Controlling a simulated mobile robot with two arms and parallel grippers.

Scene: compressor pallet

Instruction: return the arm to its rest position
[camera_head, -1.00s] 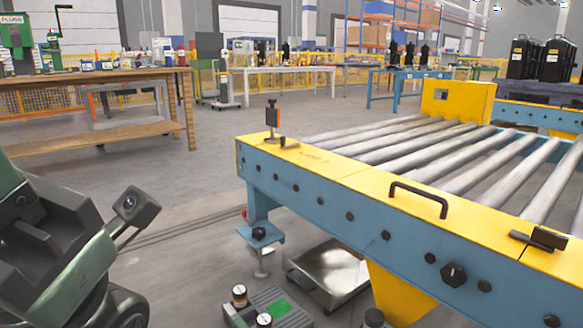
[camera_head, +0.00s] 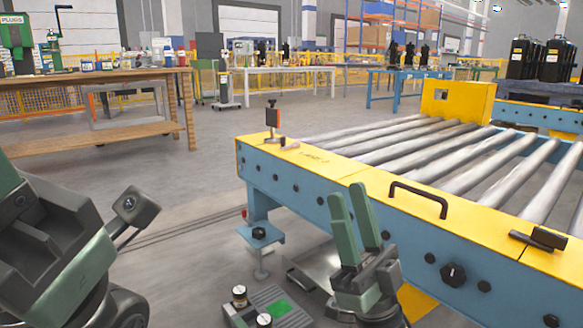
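My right gripper (camera_head: 348,189) rises from the bottom of the head view, with two green fingers pointing up and a narrow gap between them. It is open by that gap, and I see nothing between the fingers. In the picture it overlaps the blue side of the roller conveyor (camera_head: 292,199); I cannot tell how far apart they are. Green and dark parts of my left arm fill the lower left. The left gripper's fingers do not show.
The conveyor's yellow top edge carries a black handle (camera_head: 418,198) and a small upright clamp (camera_head: 271,117). A metal tray lies on the floor behind my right gripper, partly hidden. A wooden workbench (camera_head: 95,141) stands at the left. Open floor lies between bench and conveyor.

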